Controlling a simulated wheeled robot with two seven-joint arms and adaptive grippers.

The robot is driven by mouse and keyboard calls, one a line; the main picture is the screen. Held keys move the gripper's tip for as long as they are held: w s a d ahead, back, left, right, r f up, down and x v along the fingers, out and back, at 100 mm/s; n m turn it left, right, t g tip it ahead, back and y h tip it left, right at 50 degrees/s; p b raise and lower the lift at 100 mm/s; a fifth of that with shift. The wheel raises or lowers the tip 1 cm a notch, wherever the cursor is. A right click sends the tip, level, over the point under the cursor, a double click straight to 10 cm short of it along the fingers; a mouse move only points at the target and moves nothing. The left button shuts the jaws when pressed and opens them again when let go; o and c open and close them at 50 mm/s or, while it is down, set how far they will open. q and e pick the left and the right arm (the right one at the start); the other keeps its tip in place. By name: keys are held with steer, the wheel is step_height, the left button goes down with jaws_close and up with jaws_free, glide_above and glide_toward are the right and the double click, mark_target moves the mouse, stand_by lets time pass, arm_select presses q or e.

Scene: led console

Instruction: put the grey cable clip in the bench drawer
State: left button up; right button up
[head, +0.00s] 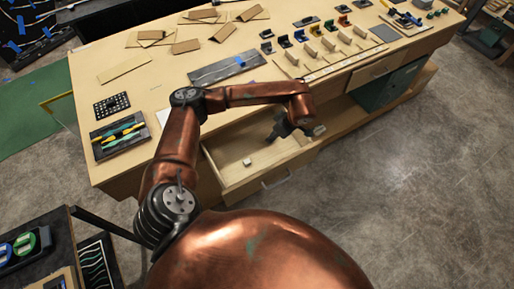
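The bench drawer (213,163) is pulled open at the front of the wooden bench. A small pale grey block (247,161) lies on the drawer floor; it may be the cable clip, but it is too small to be sure. My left gripper (286,130) is over the right part of the drawer, apart from that block. Its dark fingers are small and partly hidden by the wrist, so I cannot tell whether they are open or shut. A small pale patch (319,130) shows just right of the gripper; I cannot tell what it is. My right gripper is not in view.
A tray of screwdrivers (122,136) and a black perforated plate (112,105) lie at the bench's left. A dark grey mat (228,68) lies behind my arm. Cardboard pieces (185,46) and small coloured holders (284,41) are further back. A green cabinet (390,86) stands under the bench.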

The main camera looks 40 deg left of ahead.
mark_target(269, 150)
arm_select(q)
step_height(269, 150, down, 10)
steer(key=shift+r, duration=0.25)
stand_by(0.3)
steer(key=shift+f, duration=0.2)
steer(key=o, duration=0.7)
steer(key=shift+o, duration=0.2)
steer(key=shift+r, duration=0.15)
steer(key=v, duration=1.2)
